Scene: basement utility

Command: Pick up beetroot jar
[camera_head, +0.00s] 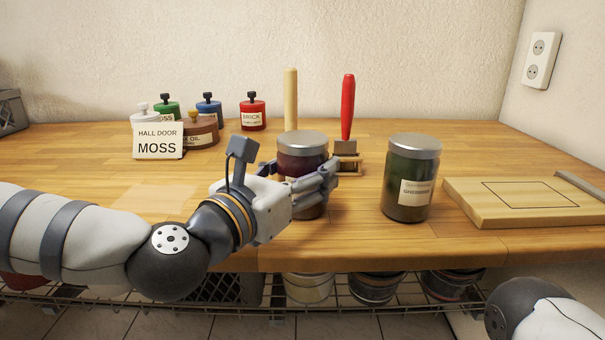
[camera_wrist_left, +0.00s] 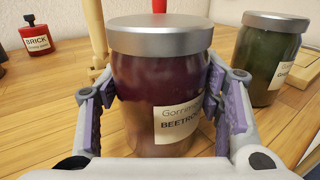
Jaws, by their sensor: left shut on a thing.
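The beetroot jar (camera_head: 302,158) is a dark red-purple glass jar with a silver lid, upright at the front middle of the wooden worktop. In the left wrist view the jar (camera_wrist_left: 155,78) fills the middle, its label partly readable as "BEETRO". My left gripper (camera_head: 315,188) is shut on the jar, with a finger on either side of its body. Whether the jar's base touches the worktop is hard to tell. My right gripper is out of view; only part of my right arm shows at the lower right.
A green gherkin jar (camera_head: 408,180) stands right of the beetroot jar, beside a wooden board (camera_head: 520,203). Behind are a red-handled tool (camera_head: 348,105) and a pale wooden handle (camera_head: 290,98). Small paint pots and a "MOSS" card (camera_head: 158,142) stand back left. The worktop's front edge is close.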

